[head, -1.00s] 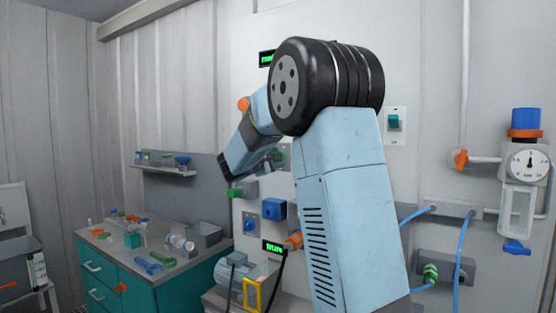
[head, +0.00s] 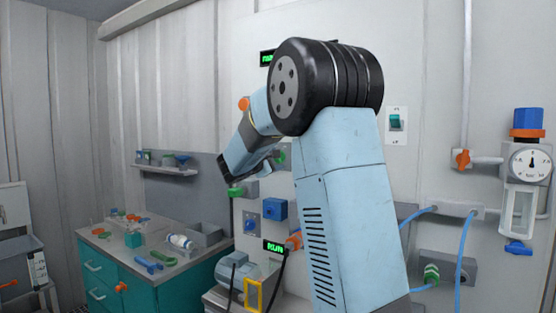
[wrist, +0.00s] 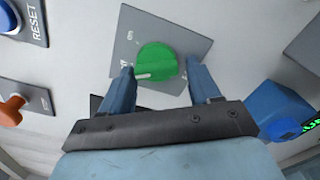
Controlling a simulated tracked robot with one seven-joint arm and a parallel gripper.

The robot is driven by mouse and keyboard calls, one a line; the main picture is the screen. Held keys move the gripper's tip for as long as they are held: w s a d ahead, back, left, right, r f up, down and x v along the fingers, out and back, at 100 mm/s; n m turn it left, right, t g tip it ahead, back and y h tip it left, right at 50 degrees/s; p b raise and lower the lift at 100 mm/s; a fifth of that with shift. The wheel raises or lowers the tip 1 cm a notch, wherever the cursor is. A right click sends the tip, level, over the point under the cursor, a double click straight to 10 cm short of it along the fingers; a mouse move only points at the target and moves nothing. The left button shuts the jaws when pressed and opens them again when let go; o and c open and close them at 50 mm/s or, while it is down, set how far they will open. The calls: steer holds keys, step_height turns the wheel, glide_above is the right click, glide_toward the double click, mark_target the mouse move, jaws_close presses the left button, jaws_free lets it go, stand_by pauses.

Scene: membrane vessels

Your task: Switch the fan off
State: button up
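A round green knob (wrist: 156,62) with a pale pointer mark sits on a grey plate (wrist: 190,28) on the wall, with small lettering at the plate's left side. I cannot tell for sure from the lettering that this is the fan switch. My gripper (wrist: 160,68) is open, with one finger on each side of the knob. Whether the fingers touch it cannot be told. In the head view my gripper (head: 270,166) is at the wall panel, and part of the green knob (head: 282,155) shows beside it. No fan is clearly in view.
In the wrist view, a blue RESET button (wrist: 8,18), an orange knob (wrist: 12,108) and a blue box (wrist: 272,108) surround the plate. A green RUN display (head: 274,247) is lit below.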

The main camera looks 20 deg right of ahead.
steer(key=shift+o, duration=1)
steer(key=shift+s+d+r, duration=0.1)
steer(key=shift+d+r, duration=0.05)
steer(key=shift+r, duration=0.05)
steer(key=shift+s, duration=0.1)
steer(key=v, duration=1.3)
steer(key=shift+a, duration=0.4)
steer(key=shift+s, duration=0.1)
